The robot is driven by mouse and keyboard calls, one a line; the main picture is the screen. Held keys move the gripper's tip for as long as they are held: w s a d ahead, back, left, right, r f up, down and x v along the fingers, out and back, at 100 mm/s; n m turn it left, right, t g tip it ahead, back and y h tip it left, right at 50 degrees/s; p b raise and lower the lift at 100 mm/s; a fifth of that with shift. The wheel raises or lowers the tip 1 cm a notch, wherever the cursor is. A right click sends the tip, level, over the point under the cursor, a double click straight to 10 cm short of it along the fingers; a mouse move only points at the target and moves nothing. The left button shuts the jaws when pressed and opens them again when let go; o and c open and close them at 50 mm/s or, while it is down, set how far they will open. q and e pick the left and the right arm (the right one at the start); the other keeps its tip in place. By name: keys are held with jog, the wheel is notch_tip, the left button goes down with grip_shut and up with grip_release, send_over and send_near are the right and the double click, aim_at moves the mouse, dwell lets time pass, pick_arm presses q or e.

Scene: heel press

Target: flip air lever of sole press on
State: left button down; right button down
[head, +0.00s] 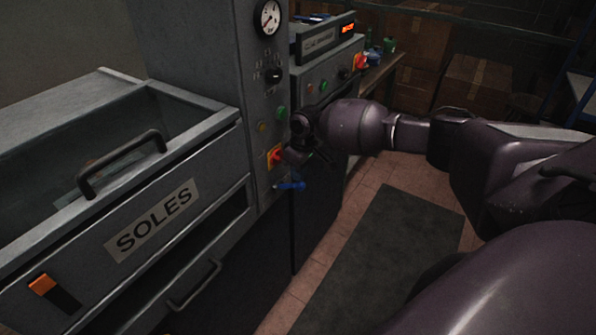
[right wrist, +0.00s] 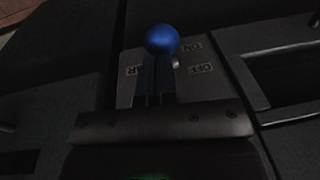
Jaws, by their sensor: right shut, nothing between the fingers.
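The blue air lever (head: 291,186) sticks out sideways low on the front of the grey press column (head: 262,120), below the red-and-yellow switch. In the right wrist view its round blue knob (right wrist: 162,39) stands just past my fingertips, in front of a grey plate (right wrist: 133,88) marked ON, OFF and AIR. My right gripper (head: 292,159) is shut and empty, just above the lever in the head view. In the right wrist view the closed fingers (right wrist: 155,66) point at the knob and hide part of the plate. Whether they touch the lever, I cannot tell. My left gripper is not in view.
A red-and-yellow switch (head: 275,157) and a round gauge (head: 267,17) are on the column. The SOLES drawer unit (head: 205,170) with black handles stands at left. Another control panel (head: 318,80) is behind my right wrist. A dark mat (head: 385,255) lies on the open floor.

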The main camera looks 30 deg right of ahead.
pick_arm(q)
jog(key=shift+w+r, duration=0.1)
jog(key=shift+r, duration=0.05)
pick_arm(e)
jog(key=shift+s, duration=0.1)
